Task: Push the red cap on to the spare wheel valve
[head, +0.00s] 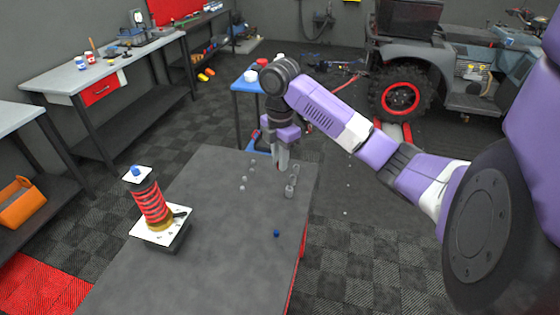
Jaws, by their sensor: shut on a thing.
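My gripper (281,165) points down over the far right part of the grey table (190,275). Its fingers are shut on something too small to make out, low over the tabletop. I cannot pick out the red cap; it may be hidden between the fingers. Small grey metal fittings (290,190) stand beside and just in front of the gripper, and I cannot tell which, if any, is the spare wheel valve. A small blue cap (276,232) lies on the table nearer to me.
A red spring unit (151,205) with a blue top stands on the table's left. A blue cart (248,84) is behind the table. Workbenches (98,69) line the left wall. A vehicle with a red-rimmed wheel (401,97) is at back right. The table's front middle is clear.

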